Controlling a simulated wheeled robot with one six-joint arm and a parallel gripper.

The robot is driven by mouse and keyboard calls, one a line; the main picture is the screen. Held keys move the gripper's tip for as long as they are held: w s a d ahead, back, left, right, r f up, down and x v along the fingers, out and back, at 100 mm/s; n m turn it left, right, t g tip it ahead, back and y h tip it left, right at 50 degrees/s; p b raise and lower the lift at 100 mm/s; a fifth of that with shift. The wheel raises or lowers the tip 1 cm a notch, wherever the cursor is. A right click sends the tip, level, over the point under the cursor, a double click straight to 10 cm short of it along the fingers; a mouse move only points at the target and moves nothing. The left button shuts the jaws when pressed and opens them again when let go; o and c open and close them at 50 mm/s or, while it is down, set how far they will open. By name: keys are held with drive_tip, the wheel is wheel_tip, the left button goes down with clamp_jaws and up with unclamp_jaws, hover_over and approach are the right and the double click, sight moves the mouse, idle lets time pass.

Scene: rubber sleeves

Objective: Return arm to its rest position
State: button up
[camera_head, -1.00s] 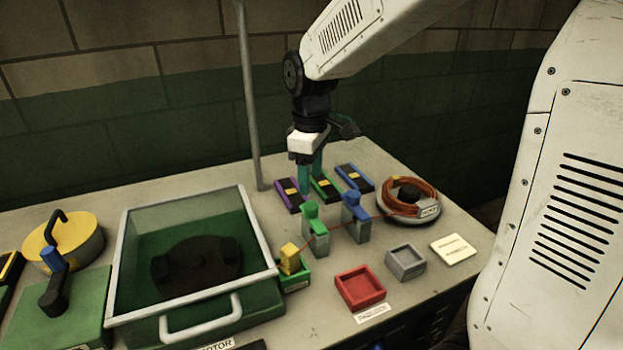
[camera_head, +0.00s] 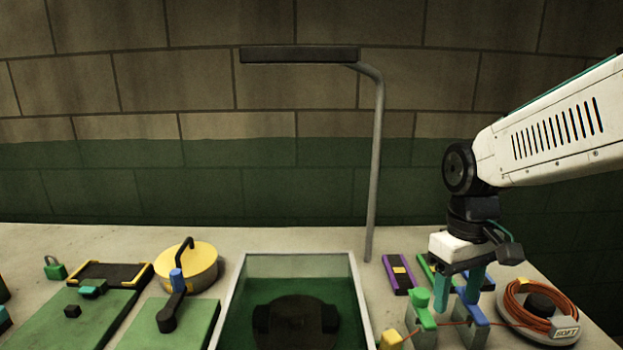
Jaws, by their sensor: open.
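My gripper (camera_head: 458,285) is at the right of the view, pointing down above the workbench. Its two teal fingers are apart, and I see nothing held between them. It hangs close to the green clip post (camera_head: 421,309) and the blue clip post (camera_head: 471,311), in front of the purple (camera_head: 397,272), green and blue sleeves. The green and blue sleeves are partly hidden behind the gripper. Whether the fingers touch anything cannot be told. My white arm link comes in from the right edge.
A coil of orange cable (camera_head: 538,303) lies at the right. A framed green box (camera_head: 237,294) stands in the middle, with a lamp pole (camera_head: 375,160) behind it. A yellow round lid (camera_head: 196,265), a blue-handled lever (camera_head: 174,300) and a green padlock (camera_head: 55,268) are at the left.

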drive_tip(key=s+d+r+m+t, duration=0.1)
drive_tip(key=s+r+m, duration=0.1)
drive_tip(key=s, duration=0.5)
drive_tip(key=s+d+r+m+t, duration=0.1)
drive_tip(key=s+r+m, duration=0.1)
drive_tip(key=s, duration=0.6)
drive_tip(key=shift+s+t, duration=0.15)
drive_tip(key=shift+t, duration=0.15)
